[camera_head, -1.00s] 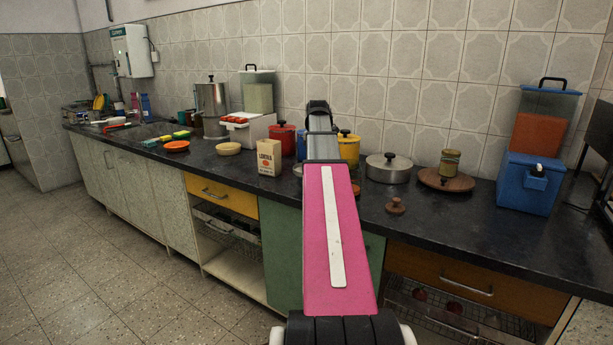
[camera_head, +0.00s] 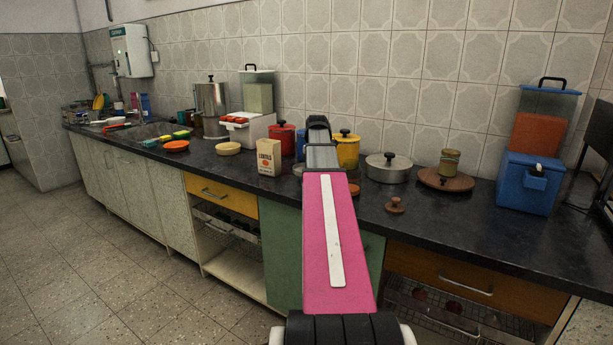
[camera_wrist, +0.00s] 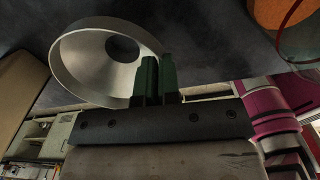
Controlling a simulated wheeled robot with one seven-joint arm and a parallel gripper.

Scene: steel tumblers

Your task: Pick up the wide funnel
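The wide funnel (camera_wrist: 92,68), a shiny steel cone with a dark round opening, fills the upper left of the wrist view. My gripper (camera_wrist: 159,62) has two dark green fingers close together at the funnel's right edge. One finger overlaps the inside of the funnel and the other is outside, with the rim between them. The fingers look shut on the rim, though the contact itself is hidden. In the head view my pink arm covers the fingers and most of that stretch of counter.
On the dark counter (camera_head: 460,228), a carton (camera_head: 269,157) stands left of my arm. A red pot (camera_head: 284,137) and yellow pot (camera_head: 347,150) stand behind it. A lidded steel pan (camera_head: 388,168), wooden board (camera_head: 460,183) and small wooden knob (camera_head: 395,206) are to the right.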

